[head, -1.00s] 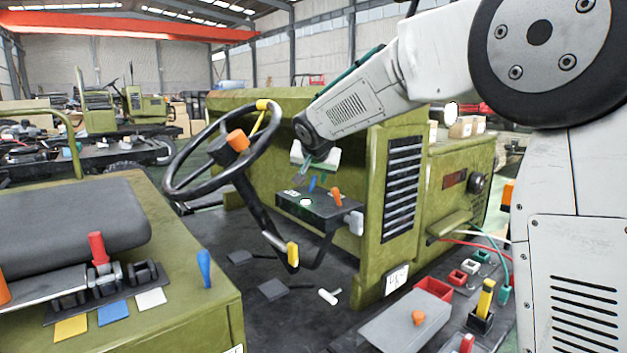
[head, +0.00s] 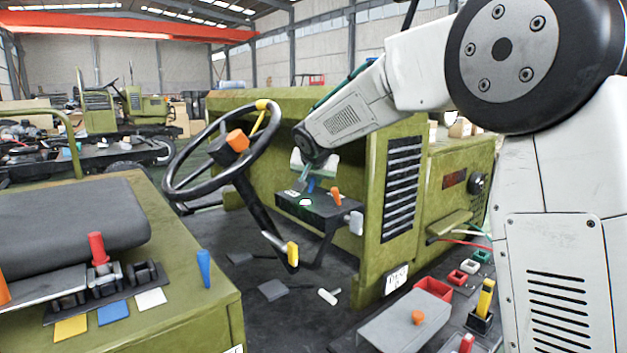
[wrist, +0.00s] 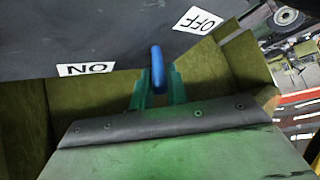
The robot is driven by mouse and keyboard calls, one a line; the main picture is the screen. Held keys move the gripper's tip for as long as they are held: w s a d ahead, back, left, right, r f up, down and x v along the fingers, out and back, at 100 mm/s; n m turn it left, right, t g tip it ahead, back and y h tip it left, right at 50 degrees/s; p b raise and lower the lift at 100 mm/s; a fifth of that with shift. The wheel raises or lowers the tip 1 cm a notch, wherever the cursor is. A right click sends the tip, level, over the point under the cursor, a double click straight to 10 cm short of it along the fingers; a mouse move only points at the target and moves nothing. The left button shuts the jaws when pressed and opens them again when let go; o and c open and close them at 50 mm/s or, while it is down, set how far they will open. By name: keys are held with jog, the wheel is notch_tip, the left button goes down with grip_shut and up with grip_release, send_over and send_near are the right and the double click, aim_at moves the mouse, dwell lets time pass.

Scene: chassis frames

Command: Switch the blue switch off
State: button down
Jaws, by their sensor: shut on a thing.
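The blue switch (wrist: 158,68) is a rounded blue lever on a dark control panel (wrist: 90,35). In the wrist view it stands between the "ON" label (wrist: 86,69) at left and the "OFF" label (wrist: 198,19) at upper right. My gripper (wrist: 158,88) has its two green fingers on either side of the lever, shut on it. In the head view my gripper (head: 306,178) is at the panel, and the blue switch (head: 311,186) shows only partly below it. Which way the lever is thrown I cannot tell.
An orange knob (head: 337,194) stands on the panel close right of my gripper. The steering wheel (head: 180,188) is at left. The green vehicle body (head: 372,200) with a black grille (head: 402,188) is at right. A grey box lid (head: 395,322) lies at the front.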

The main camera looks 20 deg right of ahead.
aim_at(305, 194)
jog(key=shift+a, duration=0.1)
jog(key=n+t+h, duration=0.1)
jog(key=a+t+h, duration=0.1)
jog(key=h, duration=0.1)
jog(key=shift+s+a+n, duration=0.3)
jog(key=shift+s+n, duration=0.05)
jog(key=shift+n, duration=0.05)
jog(key=shift+s+a+f+n+t+h, duration=0.1)
jog(key=shift+a+n+t+h, duration=0.25)
jog(key=shift+t+h, duration=0.3)
jog(key=shift+s+a+n+t+h, duration=0.15)
jog(key=shift+n+t+h, duration=0.3)
jog(key=shift+h, duration=0.3)
jog(key=c, duration=1.4)
grip_release()
jog(key=shift+a, duration=0.15)
